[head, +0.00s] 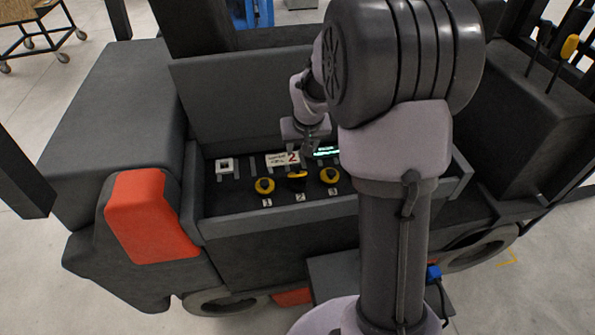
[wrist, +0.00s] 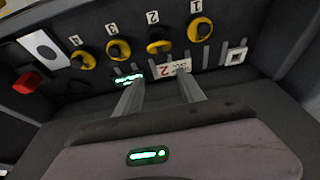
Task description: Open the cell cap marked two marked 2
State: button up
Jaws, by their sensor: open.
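The cell cap marked 2 (head: 297,175) sits in a row of round yellow-and-black caps on the dark panel, with a small label 2 beside it. In the head view its yellow shows as a narrower band than on its neighbours; I cannot tell whether it is tilted. It also shows in the wrist view (wrist: 158,39), beyond my fingertips and apart from them. My gripper (head: 309,150) is open and empty above the panel's back part. In the wrist view its two fingers (wrist: 161,80) are spread, near a white card with a red 2 (wrist: 170,69).
Neighbouring caps are 1 (wrist: 200,29), 3 (wrist: 118,50) and 4 (wrist: 83,60); my arm hides cap 4 in the head view. A green-lit display (head: 326,152), a white square fitting (head: 224,165) and a red knob (wrist: 27,83) are nearby. Raised walls surround the panel.

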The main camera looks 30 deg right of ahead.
aim_at(297, 165)
jog(key=b+x, duration=0.1)
jog(key=x, duration=0.9)
jog(key=shift+a+f, duration=0.15)
jog(key=shift+f, duration=0.05)
jog(key=shift+a+f, duration=0.1)
jog(key=shift+f, duration=0.2)
jog(key=shift+w, duration=0.1)
